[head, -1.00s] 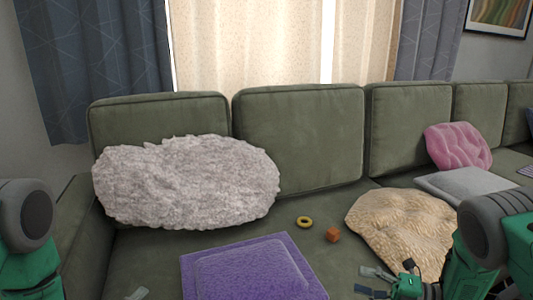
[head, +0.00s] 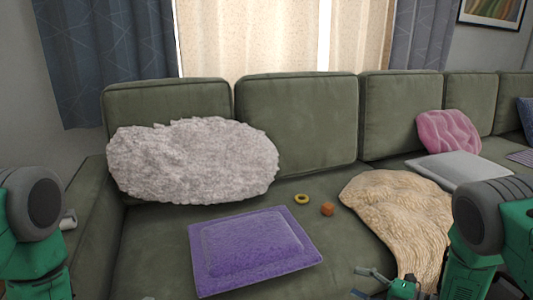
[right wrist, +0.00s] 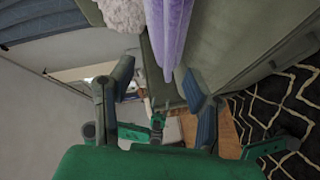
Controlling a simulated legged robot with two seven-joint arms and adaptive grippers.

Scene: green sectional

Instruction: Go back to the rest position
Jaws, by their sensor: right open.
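My right gripper (head: 366,282) is at the bottom edge of the head view, right of the purple cushion, with its fingers apart. In the right wrist view its two fingers (right wrist: 160,88) are spread with nothing held between them. My left arm comes in at the left edge of the head view. A yellow ring (head: 302,199) and a small orange-brown block (head: 327,209) lie on the green seat, apart from both grippers.
The green sofa (head: 295,120) fills the view. On it are a fluffy pale cushion (head: 190,160), a purple cushion (head: 250,248), a beige throw (head: 400,215), a pink cushion (head: 447,132) and a grey flat cushion or item (head: 458,171). A patterned rug (right wrist: 275,115) shows in the wrist view.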

